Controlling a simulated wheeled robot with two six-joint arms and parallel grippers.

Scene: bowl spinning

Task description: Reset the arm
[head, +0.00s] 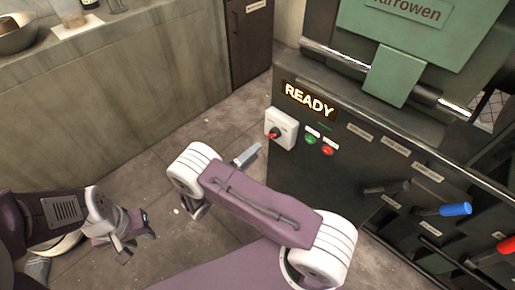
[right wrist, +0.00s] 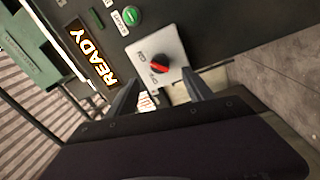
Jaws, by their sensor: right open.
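My right arm reaches across the middle of the head view toward the dark machine. My right gripper (head: 247,155) is mostly hidden behind its own arm there. In the right wrist view my right gripper (right wrist: 158,92) is open, with nothing between its fingers. A red rotary knob (right wrist: 160,64) on a white switch plate (right wrist: 150,52) lies just beyond the fingertips, apart from them. The knob (head: 273,133) also shows in the head view. My left gripper (head: 132,236) hangs over the floor at lower left, and its jaw opening is unclear.
The dark machine (head: 330,170) fills the right side, with a lit READY sign (head: 310,100), green and red buttons, and levers with blue (head: 455,209) and red handles. A counter (head: 120,70) with a bowl (head: 14,36) stands at upper left. Floor lies open between them.

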